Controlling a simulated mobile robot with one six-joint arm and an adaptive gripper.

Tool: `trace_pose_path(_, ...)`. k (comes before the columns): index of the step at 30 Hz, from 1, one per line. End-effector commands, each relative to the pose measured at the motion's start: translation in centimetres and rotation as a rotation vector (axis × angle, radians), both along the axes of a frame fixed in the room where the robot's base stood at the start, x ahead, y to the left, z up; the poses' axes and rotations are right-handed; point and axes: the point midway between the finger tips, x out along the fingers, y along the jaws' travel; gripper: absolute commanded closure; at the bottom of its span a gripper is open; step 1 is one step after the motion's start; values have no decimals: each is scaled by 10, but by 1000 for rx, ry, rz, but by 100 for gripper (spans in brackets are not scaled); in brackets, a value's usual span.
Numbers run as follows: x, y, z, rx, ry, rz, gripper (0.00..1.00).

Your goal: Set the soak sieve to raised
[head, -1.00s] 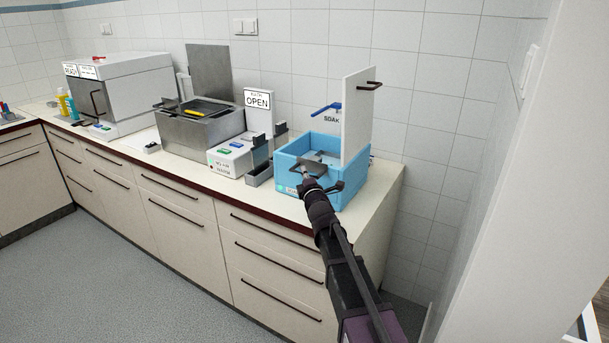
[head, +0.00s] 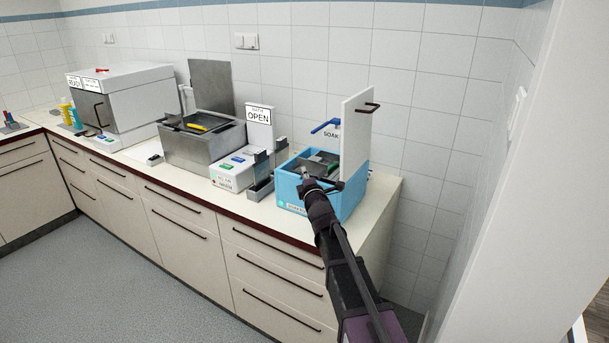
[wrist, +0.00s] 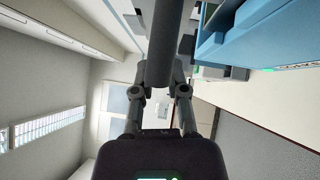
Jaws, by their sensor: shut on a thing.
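The blue soak basin (head: 345,203) stands at the right end of the counter with its white lid panel (head: 355,135) upright. The grey soak sieve (head: 322,161) shows inside the basin, up near the rim; its contents are too small to make out. My gripper (head: 306,174) is at the basin's front edge, shut on the sieve's dark handle. In the wrist view the handle bar (wrist: 163,50) runs between the fingers of my gripper (wrist: 161,85), and the blue basin (wrist: 235,40) is at upper right. My arm hides part of the basin front.
A blue tap lever (head: 325,126) is on the wall behind the basin. Counter right of the basin is bare.

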Motion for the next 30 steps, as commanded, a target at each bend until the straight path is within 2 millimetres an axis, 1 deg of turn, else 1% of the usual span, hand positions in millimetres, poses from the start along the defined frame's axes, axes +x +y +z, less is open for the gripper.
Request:
trace_pose_path(1,2,0,5,3,-9,3,100)
trace_pose_path(10,3,1,5,6,-11,5,100)
trace_pose_path(11,3,1,5,6,-11,5,78)
trace_pose_path(12,3,1,5,6,-11,5,66)
trace_pose_path(14,3,1,5,6,-11,5,49)
trace_pose_path(15,3,1,5,4,-11,5,46)
trace_pose_path(30,1,0,0,3,-7,3,46)
